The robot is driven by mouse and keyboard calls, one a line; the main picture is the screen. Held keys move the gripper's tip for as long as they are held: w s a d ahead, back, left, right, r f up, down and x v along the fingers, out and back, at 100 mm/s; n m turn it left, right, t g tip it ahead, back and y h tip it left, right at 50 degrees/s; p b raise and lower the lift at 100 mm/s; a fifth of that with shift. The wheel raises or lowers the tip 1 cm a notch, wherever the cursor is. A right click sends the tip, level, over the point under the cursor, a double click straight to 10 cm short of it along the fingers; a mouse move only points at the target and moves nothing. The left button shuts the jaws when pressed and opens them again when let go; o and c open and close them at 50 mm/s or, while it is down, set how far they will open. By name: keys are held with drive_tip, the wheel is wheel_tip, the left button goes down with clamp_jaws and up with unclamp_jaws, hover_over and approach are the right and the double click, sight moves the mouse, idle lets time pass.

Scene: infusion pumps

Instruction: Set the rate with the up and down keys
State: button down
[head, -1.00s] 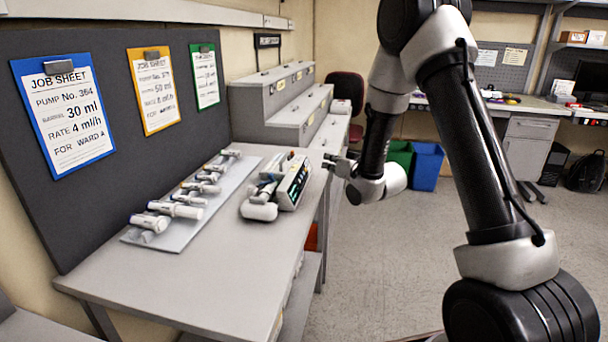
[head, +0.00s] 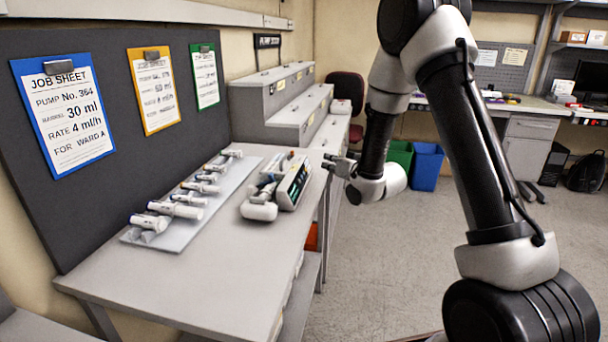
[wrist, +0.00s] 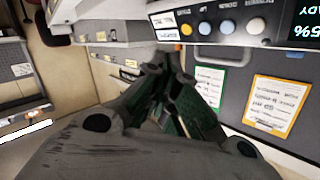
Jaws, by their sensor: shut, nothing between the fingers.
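The infusion pump (head: 291,184) sits on the grey bench near its right edge, its dark display and key side turned toward my arm. In the wrist view the pump's front panel (wrist: 222,28) runs along the top, with a row of round keys: one orange, several blue-grey, one cream. Part of its green-lettered screen (wrist: 305,22) shows at the top right corner. My gripper (head: 338,165) is just right of the pump in the head view. Its fingers (wrist: 172,75) look closed and empty, with the tips just below the left end of the key row. I cannot tell whether they touch the panel.
A blue job sheet (head: 64,113) reads pump No. 364, 30 ml, rate 4 ml/h, Ward A. Yellow (head: 155,90) and green (head: 205,76) sheets hang beside it. A tray (head: 178,240) of several syringes lies left of the pump. The bench front (head: 190,290) is clear.

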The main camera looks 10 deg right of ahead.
sight(303, 173)
drive_tip(key=d, duration=0.1)
drive_tip(key=s+d+r, duration=0.1)
drive_tip(key=d, duration=0.1)
drive_tip(key=shift+s+r, duration=0.15)
drive_tip(key=shift+r, duration=0.1)
drive_tip(key=shift+w+a+f, duration=0.5)
drive_tip(key=shift+a+f, duration=0.1)
drive_tip(key=shift+a, duration=0.6)
drive_tip(key=shift+w+a+f, duration=0.5)
drive_tip(key=shift+a+f, duration=0.15)
drive_tip(key=shift+a, duration=0.55)
drive_tip(key=shift+w+a+f, duration=0.5)
drive_tip(key=shift+a+f, duration=0.1)
drive_tip(key=shift+a, duration=0.6)
drive_tip(key=shift+w+a+f, duration=0.15)
drive_tip(key=shift+a, duration=0.2)
